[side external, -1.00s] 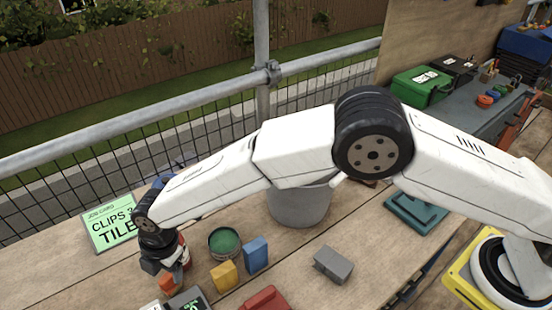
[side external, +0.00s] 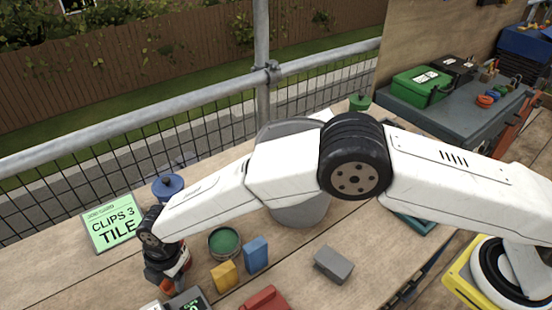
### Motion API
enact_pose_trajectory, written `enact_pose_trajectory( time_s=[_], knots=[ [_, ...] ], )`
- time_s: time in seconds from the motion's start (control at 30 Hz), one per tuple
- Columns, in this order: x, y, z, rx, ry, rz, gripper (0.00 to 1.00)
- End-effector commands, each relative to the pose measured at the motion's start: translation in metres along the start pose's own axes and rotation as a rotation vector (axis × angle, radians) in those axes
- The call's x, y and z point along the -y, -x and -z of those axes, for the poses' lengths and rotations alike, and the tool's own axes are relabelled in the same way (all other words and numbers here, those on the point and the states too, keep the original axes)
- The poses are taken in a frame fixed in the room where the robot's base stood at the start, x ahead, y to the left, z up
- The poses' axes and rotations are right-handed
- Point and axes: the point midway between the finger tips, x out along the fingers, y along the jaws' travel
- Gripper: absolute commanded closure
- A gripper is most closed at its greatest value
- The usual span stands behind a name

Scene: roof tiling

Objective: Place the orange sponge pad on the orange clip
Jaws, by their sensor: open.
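My gripper (side external: 167,284) is at the lower left, low over the planks and pointing down. It is open, though its fingers are small and partly hidden by its own body. A small orange piece (side external: 168,288) shows right at the fingertips. I cannot tell whether it is the orange sponge pad or the orange clip, or whether the fingers touch it. A yellow-orange block (side external: 224,276) stands on the planks to the right of the gripper. No second piece of the same orange shows clearly near the gripper.
A blue block (side external: 256,254), a grey block (side external: 333,265) and a red object (side external: 265,300) lie to the right. A tin of green (side external: 224,243) stands behind the yellow-orange block. A dark device (side external: 188,301) is beside the gripper. A green sign (side external: 113,223) and blue pot (side external: 168,187) are behind.

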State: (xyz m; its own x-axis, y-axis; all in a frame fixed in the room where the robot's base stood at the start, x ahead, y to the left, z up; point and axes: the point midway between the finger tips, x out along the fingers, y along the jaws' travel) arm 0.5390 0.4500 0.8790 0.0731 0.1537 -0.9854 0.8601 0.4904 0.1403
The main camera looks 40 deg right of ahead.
Motion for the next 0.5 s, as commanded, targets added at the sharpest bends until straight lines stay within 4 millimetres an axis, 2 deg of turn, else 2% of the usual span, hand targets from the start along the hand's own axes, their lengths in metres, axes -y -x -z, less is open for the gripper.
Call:
enact_pose_trajectory(
  time_s=[0.03, 0.23, 0.27, 0.5],
  knots=[
    [0.0000, 0.0001, 0.0000, 0.000, 0.000, 0.000, 0.32],
    [0.0000, 0.0001, -0.0001, 0.000, 0.000, 0.000, 0.96],
    [0.0001, 0.0001, -0.0001, 0.000, 0.000, 0.000, 1.00],
    [0.0002, -0.0001, -0.0001, 0.000, 0.000, 0.001, 1.00]
  ],
)
